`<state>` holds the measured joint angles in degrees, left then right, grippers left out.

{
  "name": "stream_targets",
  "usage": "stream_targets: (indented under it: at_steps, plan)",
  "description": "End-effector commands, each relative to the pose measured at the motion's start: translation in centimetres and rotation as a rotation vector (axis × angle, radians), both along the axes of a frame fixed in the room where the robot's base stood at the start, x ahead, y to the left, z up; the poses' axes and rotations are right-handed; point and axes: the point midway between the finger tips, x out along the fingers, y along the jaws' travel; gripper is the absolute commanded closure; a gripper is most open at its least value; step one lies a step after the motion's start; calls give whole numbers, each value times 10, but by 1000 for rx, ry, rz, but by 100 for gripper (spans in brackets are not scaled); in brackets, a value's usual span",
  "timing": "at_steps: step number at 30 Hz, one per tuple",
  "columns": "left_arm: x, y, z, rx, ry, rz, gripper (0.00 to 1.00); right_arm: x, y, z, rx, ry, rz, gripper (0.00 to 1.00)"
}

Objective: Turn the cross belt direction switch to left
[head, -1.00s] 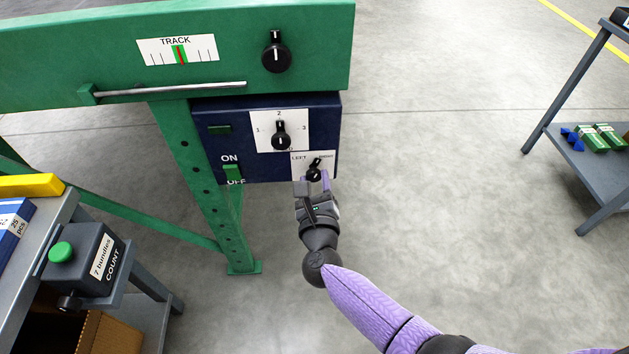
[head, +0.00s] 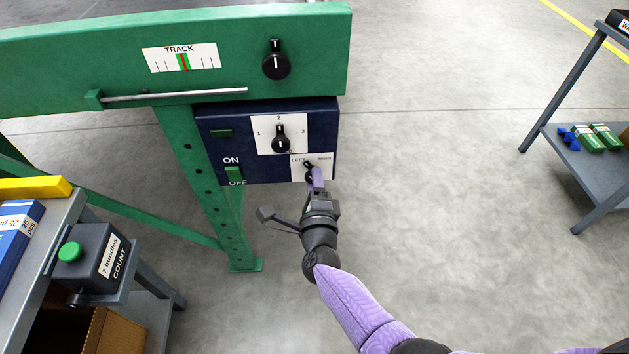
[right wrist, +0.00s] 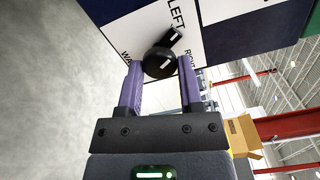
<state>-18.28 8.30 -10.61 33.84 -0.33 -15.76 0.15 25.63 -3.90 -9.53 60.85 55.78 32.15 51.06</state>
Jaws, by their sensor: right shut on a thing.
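The cross belt direction switch is a black knob (head: 307,164) on a white plate marked LEFT and RIGHT, at the lower right of the dark blue control box (head: 212,147). Its pointer leans up and left, toward LEFT. In the right wrist view the knob (right wrist: 158,62) sits between the fingertips, with its pointer toward the word LEFT. My right gripper (head: 315,178) is shut on the knob, with its purple fingers (right wrist: 158,78) on either side; they partly cover it in the head view. My left gripper is out of view.
Above the switch are a 1-2-3 knob (head: 281,143) and, on the green beam, a TRACK knob (head: 276,62). A green ON/OFF switch (head: 234,174) is to the left. A bench with a COUNT box (head: 92,255) stands lower left.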

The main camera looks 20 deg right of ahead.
Motion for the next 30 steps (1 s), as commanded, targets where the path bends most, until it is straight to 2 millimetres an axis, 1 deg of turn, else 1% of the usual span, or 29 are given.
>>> stream_targets:
  at_steps: [6,12,20,30]
  plan:
    - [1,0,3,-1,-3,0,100,0,1,0,-131,41,2,100]
    - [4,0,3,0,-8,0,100,-1,1,-1,-210,64,2,100]
    - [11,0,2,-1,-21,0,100,-1,1,-1,-257,77,3,100]
    - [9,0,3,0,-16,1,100,-1,1,-1,-261,80,3,100]
